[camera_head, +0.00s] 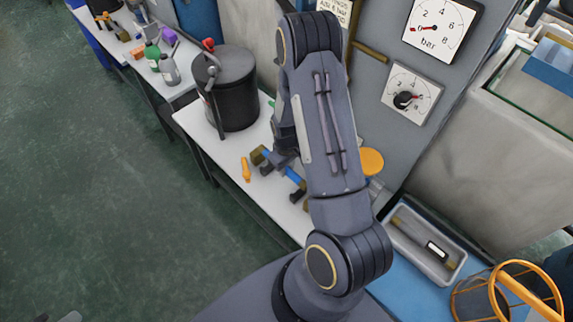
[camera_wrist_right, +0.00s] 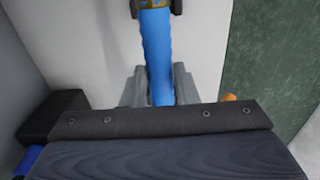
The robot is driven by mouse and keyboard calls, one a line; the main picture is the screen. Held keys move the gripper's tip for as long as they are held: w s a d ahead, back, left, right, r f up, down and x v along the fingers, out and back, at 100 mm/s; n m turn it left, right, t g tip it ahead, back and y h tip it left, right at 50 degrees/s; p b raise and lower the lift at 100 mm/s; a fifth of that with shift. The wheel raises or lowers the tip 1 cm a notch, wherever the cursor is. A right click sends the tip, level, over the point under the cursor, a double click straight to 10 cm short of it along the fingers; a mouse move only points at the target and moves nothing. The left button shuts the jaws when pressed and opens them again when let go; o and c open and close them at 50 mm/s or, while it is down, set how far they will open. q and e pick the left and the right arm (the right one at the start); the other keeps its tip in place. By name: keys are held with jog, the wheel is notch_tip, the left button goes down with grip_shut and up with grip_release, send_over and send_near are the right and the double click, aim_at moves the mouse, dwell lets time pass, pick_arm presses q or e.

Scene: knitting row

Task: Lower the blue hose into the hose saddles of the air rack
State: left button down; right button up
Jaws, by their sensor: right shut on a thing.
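The blue hose (camera_head: 294,177) lies low over the white bench, partly hidden by my right arm. An olive-brown fitting (camera_head: 258,155) is at its left end. My right gripper (camera_head: 283,164) is shut on the hose, mostly hidden behind its own arm. In the right wrist view the hose (camera_wrist_right: 156,45) runs up from between the two grey fingers (camera_wrist_right: 157,88) to a brass-coloured collar with dark pieces on both sides. I cannot tell whether these are hose saddles, or whether the hose rests in any. My left gripper is not clearly seen.
A black pressure pot (camera_head: 232,95) stands on the white bench (camera_head: 215,150), left of my arm. An orange object (camera_head: 246,169) lies near the front edge. Gauges (camera_head: 411,95) are on the grey panel at right. A grey tray (camera_head: 425,240) and orange wire basket (camera_head: 507,290) are nearer.

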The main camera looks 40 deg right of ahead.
notch_tip(320, 180, down, 2)
jog(key=shift+f+b, duration=0.1)
jog(key=shift+b, duration=0.4)
notch_tip(320, 180, down, 4)
jog(key=b, duration=0.4)
jog(key=shift+f, duration=0.2)
jog(key=o, duration=1.7)
jog(key=shift+r+p, duration=2.85)
jog(key=shift+r, duration=1.7)
